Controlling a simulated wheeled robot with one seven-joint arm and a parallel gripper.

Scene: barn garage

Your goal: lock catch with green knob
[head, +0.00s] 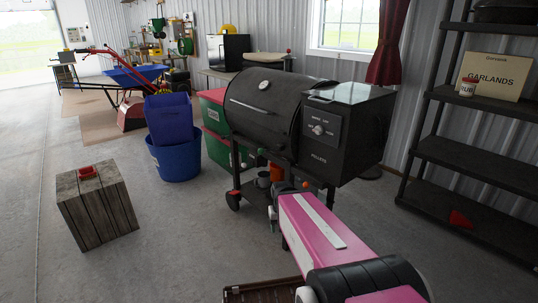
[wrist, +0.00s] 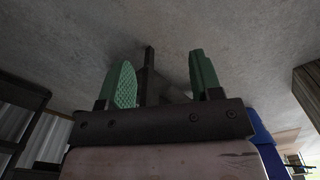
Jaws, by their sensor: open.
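I cannot make out a catch with a green knob in either view. My gripper (wrist: 160,72) is open in the wrist view, with its two green ridged fingers spread apart and nothing held between them. A dark, thin upright part shows between and beyond the fingers; I cannot tell what it belongs to. In the head view my pink arm reaches forward toward the lower part of the black pellet grill (head: 262,105), and my fingertips cannot be made out there.
A wooden crate (head: 98,212) with a red object on top stands on the left floor. A blue tub (head: 173,160) and green bins (head: 214,145) stand left of the grill. A dark shelf (head: 465,160) stands right. The floor at front left is clear.

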